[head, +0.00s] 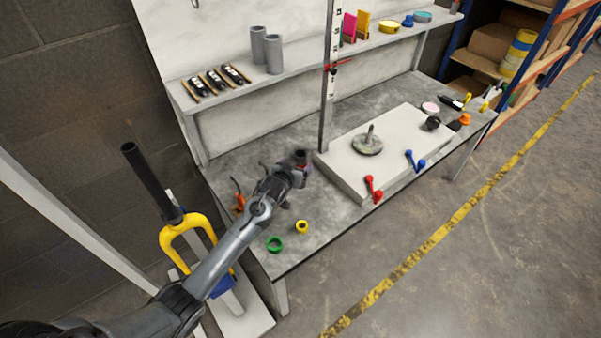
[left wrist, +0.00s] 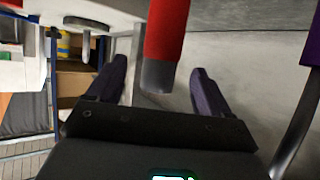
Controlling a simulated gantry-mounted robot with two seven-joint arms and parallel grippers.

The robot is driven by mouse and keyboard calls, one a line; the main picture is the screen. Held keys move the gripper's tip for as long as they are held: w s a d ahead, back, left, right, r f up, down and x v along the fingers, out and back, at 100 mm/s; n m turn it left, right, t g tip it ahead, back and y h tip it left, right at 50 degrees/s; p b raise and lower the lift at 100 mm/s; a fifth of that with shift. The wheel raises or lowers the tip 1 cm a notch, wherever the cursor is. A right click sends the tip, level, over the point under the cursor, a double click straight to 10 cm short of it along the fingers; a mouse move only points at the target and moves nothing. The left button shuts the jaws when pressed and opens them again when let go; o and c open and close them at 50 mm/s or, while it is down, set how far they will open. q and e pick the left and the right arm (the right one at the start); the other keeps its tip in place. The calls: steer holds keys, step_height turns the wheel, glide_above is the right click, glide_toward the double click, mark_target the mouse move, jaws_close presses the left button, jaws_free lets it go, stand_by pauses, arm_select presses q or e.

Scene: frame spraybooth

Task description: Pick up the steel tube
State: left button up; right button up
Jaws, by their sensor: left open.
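My left gripper (head: 299,172) is over the bench, left of the white slab. Its two dark fingers are apart in the left wrist view (left wrist: 159,70). A red cylinder with a grey end (left wrist: 168,28) shows between and beyond the fingers there; I cannot tell whether it touches either one. In the head view a dark round piece with a little red (head: 300,155) shows at the gripper, partly hidden by it. Two grey tubes, one left (head: 258,45) and one right (head: 273,54), stand upright on the shelf. I cannot tell which is the steel tube. My right gripper is not in view.
The white slab (head: 340,176) carries a round disc with a post (head: 367,141). A green ring (head: 274,243) and a yellow ring (head: 302,227) lie near the bench's front edge. A yellow fork (head: 170,236) with a black tube stands left. A vertical post (head: 327,110) rises behind the slab.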

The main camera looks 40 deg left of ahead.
mark_target(298, 164)
arm_select(q)
steer(key=shift+w+a+f+b, duration=0.15)
steer(key=shift+w+f+b, duration=0.2)
steer(key=shift+f+b, duration=0.05)
steer(key=shift+b+x, duration=1.35)
steer(key=shift+x, duration=0.85)
steer(key=shift+r, duration=0.1)
steer(key=shift+s, duration=0.1)
steer(key=c, duration=1.4)
steer(key=shift+r, duration=0.1)
jaws_close()
